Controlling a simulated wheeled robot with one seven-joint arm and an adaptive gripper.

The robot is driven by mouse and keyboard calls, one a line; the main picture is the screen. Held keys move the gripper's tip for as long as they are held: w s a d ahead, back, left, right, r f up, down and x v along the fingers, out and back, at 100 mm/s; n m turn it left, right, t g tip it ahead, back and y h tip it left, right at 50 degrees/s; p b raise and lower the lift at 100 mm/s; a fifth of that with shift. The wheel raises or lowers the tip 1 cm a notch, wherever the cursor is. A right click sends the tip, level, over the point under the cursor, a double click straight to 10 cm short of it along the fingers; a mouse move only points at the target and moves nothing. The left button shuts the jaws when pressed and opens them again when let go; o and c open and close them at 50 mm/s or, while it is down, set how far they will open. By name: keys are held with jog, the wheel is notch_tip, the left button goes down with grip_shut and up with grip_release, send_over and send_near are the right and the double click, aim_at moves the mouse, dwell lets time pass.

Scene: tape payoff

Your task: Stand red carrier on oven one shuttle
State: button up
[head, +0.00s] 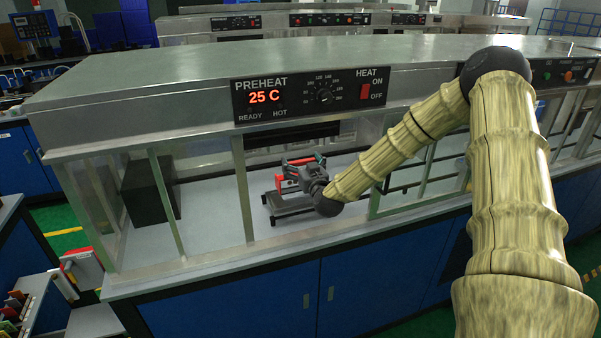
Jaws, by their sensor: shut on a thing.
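The red carrier (278,183) is inside the glazed bay under the oven's preheat panel (310,92). It is a small frame with red parts, partly hidden by my gripper. My gripper (303,174) reaches in from the right through the open front and is shut on the carrier. A low grey shuttle (289,207) is directly below the carrier. I cannot tell whether the carrier touches the shuttle or hangs just above it. The panel reads 25 C, and a red heat switch (365,92) is on its right.
A black box (150,190) stands in the bay at the left. Thin metal posts (243,188) and glass panes frame the bay's front. The pale bay floor (212,222) left of the shuttle is clear. A red and white item (84,270) and a rack are at lower left.

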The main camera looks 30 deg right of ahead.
jog(key=shift+a+f+p, duration=0.1)
jog(key=shift+f+p, duration=0.4)
jog(key=shift+f, duration=1.45)
jog(key=shift+f, duration=0.1)
jog(key=o, duration=0.9)
jog(key=b+v, duration=0.3)
jog(key=v, duration=0.9)
jog(key=shift+b, duration=0.4)
